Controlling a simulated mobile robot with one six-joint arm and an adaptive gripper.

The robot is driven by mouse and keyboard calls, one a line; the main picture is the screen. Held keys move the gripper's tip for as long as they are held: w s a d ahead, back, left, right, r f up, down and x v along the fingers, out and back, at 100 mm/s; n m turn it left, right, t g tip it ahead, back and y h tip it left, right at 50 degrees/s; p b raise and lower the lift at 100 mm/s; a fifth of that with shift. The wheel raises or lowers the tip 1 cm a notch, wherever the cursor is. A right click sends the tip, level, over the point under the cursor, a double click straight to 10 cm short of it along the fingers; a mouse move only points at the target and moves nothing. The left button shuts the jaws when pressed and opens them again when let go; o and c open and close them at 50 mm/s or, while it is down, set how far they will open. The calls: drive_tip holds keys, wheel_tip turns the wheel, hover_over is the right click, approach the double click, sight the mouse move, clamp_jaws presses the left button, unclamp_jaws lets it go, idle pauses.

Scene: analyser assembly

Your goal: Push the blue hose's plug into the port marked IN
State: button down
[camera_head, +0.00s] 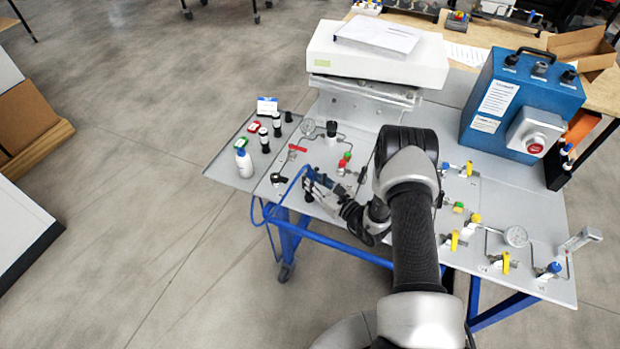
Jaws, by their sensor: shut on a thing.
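The blue hose (270,207) arches up from the left front edge of the grey bench panel (232,172) and hangs in a loop below that edge. Its upper end runs to my gripper (314,186), which is over the left front part of the panel. My gripper is shut on the hose's plug, which is mostly hidden by the fingers. A dark upright fitting (308,196) stands close by the fingers; I cannot tell whether the plug touches it. No IN marking can be read at this size, so I cannot tell which port bears it.
Small bottles (264,140) and a white bottle (244,163) stand at the panel's left. A red-handled valve (297,148) and gauge lie behind the gripper. A white box (375,58) and blue case (520,105) stand at the back. Yellow-handled valves (454,240) are at right.

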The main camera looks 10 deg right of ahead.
drive_tip(key=shift+r, duration=0.2)
drive_tip(key=shift+w+a+r, duration=0.4)
drive_tip(key=shift+a+r, duration=0.05)
drive_tip(key=w+a+b, duration=0.1)
drive_tip(key=w+a, duration=0.1)
drive_tip(key=w+a+b, duration=0.3)
drive_tip(key=a, duration=0.2)
drive_tip(key=shift+w+f, duration=0.2)
drive_tip(key=shift+w, duration=0.2)
drive_tip(key=shift+w+a+f+b, duration=0.55)
drive_tip(key=shift+a+b, duration=0.1)
drive_tip(key=shift+b, duration=0.4)
drive_tip(key=shift+w+f, duration=0.1)
drive_tip(key=shift+f, duration=0.05)
drive_tip(key=shift+w+a+f+b, duration=0.45)
drive_tip(key=shift+w+f+b, duration=0.2)
drive_tip(key=shift+b, duration=0.55)
